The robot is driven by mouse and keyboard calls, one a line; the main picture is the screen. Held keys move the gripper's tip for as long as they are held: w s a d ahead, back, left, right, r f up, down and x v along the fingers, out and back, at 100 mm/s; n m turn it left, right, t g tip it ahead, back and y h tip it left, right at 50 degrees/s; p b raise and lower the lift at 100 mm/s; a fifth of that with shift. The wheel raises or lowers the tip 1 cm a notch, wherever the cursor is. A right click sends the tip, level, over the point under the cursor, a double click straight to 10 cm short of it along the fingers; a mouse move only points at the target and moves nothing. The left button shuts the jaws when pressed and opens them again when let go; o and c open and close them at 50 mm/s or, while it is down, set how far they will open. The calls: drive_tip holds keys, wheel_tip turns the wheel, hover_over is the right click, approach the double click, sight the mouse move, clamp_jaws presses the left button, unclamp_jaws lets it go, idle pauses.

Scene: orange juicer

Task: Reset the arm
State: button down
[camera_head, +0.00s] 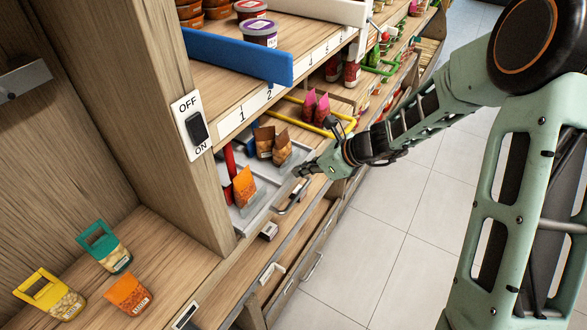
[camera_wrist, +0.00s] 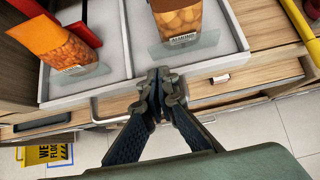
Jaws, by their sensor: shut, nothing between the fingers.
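My arm reaches in from the right of the head view, and my gripper (camera_head: 303,172) is at the front edge of the shelf with the packets. In the wrist view my gripper (camera_wrist: 160,80) is shut, its fingertips together with nothing between them. The fingertips are in front of the grey tray (camera_wrist: 112,84) and appear close to its front rim. An almond packet (camera_wrist: 180,22) stands in the tray just beyond the fingertips. An orange packet (camera_wrist: 58,45) stands to its left. The gap between fingertips and tray is hard to judge.
The grey tray holds an orange packet (camera_head: 244,187) and brown packets (camera_head: 273,146). A blue rail (camera_head: 238,56) fronts the upper shelf. An OFF/ON switch (camera_head: 196,127) is on the wooden post. Several packets stand in the left compartment. The tiled floor (camera_head: 375,230) is open.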

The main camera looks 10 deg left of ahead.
drive_tip(key=p+v, duration=0.1)
drive_tip(key=v, duration=0.9)
